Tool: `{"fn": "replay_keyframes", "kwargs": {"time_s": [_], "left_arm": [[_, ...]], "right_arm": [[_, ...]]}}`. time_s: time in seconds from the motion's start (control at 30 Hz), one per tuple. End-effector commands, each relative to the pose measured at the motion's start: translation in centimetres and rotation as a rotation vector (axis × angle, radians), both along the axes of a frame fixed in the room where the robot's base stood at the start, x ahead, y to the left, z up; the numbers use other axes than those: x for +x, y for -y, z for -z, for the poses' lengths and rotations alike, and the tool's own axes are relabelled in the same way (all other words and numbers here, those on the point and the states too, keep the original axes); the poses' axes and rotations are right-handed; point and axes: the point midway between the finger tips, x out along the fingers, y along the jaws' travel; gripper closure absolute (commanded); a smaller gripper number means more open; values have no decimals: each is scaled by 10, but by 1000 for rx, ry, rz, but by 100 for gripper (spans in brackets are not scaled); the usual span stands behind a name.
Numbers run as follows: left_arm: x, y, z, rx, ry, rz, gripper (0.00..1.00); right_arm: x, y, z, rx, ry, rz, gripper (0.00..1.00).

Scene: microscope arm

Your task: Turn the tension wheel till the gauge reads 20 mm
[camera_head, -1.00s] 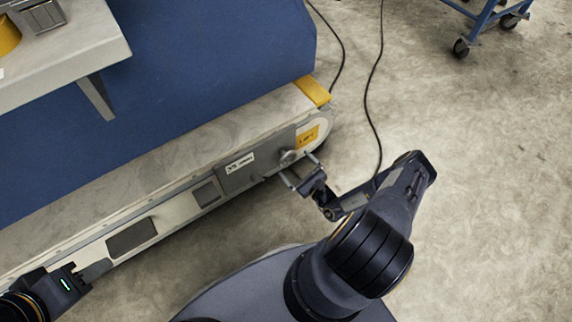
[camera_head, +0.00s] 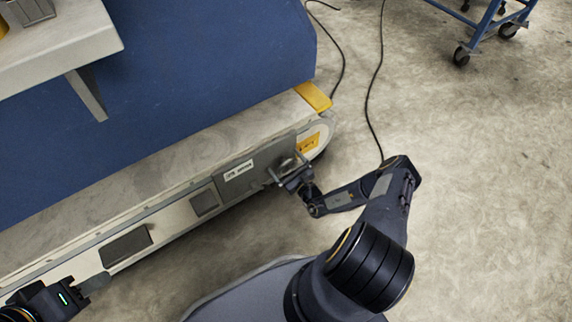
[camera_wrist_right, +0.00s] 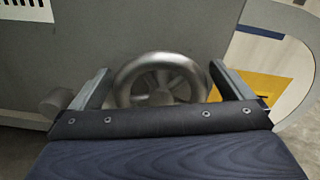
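The tension wheel (camera_wrist_right: 160,80) is a grey metal handwheel with spokes on the conveyor's side plate. In the head view the wheel (camera_head: 288,163) is small and partly covered. My right gripper (camera_wrist_right: 160,85) faces it with one finger on each side of the rim. The fingers are apart, with a narrow gap seeming to show on both sides. In the head view my right gripper (camera_head: 278,176) is at the plate. A white label with dark marks (camera_wrist_right: 24,8) is cut off at upper left; I cannot read any gauge value. My left gripper (camera_head: 92,284) is near the conveyor's lower left side, its opening unclear.
The conveyor's blue belt (camera_head: 200,80) and long side rail fill the left. A grey shelf (camera_head: 60,45) overhangs at upper left. A yellow end piece (camera_head: 313,96) marks the conveyor corner. Black cables (camera_head: 372,100) and a blue wheeled cart (camera_head: 485,30) are on the right; the floor between is mostly clear.

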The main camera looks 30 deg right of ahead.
Motion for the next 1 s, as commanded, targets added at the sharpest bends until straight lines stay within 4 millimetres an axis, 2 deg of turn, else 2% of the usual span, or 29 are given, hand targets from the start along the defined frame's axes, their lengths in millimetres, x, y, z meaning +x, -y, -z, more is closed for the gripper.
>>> {"fn": "replay_keyframes", "kwargs": {"time_s": [0.03,0.33,0.67,1.0], "left_arm": [[0,0,0,0,0,0,61],[0,0,0,0,0,0,61],[0,0,1,0,0,0,61],[0,0,7,0,0,0,61]], "right_arm": [[0,0,0,0,0,0,5],[0,0,0,0,0,0,43],[-1,1,1,53,-4,0,43],[-1,3,1,297,-24,0,43]]}}
